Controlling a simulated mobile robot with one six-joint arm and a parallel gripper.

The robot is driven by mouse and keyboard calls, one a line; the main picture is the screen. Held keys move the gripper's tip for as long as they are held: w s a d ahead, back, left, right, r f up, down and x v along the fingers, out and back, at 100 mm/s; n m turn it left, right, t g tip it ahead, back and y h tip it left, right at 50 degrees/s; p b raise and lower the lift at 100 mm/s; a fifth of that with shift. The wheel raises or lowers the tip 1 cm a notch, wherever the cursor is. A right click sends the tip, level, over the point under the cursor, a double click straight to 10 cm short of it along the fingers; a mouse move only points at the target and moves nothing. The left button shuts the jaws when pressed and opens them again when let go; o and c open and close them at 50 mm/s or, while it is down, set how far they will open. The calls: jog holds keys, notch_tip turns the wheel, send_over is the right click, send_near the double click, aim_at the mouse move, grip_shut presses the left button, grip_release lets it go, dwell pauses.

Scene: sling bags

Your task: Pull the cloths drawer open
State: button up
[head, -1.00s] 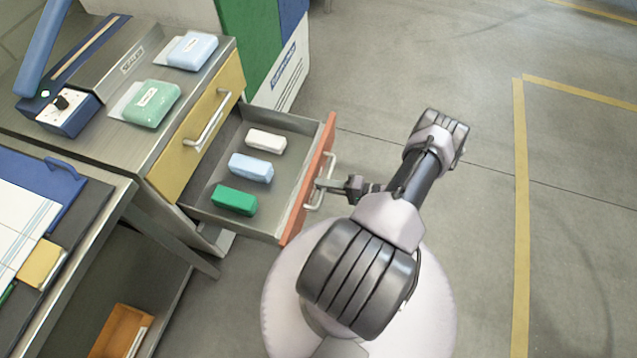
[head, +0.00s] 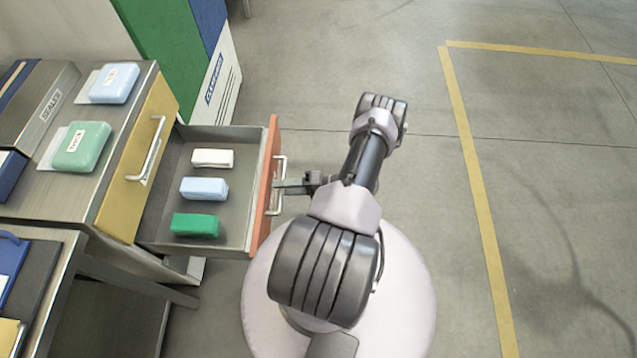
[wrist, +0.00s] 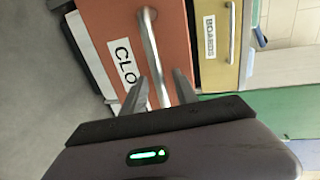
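The cloths drawer (head: 266,190) has an orange-red front and stands pulled well out of the cabinet in the head view. Its label, partly readable as "CLO", shows on the front (wrist: 122,58) in the wrist view. Inside lie a white bundle (head: 212,158), a light blue bundle (head: 204,189) and a green bundle (head: 195,225). My gripper (head: 290,186) is at the drawer's metal handle (head: 279,187). In the wrist view its two fingers (wrist: 158,92) lie on either side of the handle bar (wrist: 150,50); whether they press on it is hard to tell.
A yellow drawer (head: 140,165), labelled "BOARDS" in the wrist view, is shut beside the open one. Packs in light blue (head: 114,83) and green (head: 82,147) lie on the cabinet top. A workbench stands at lower left. The floor to the right is clear, with yellow tape (head: 478,190).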

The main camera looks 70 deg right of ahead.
jog(key=p+v, duration=0.1)
jog(key=v, duration=1.5)
jog(key=shift+s+p, duration=0.25)
jog(key=shift+p, duration=0.05)
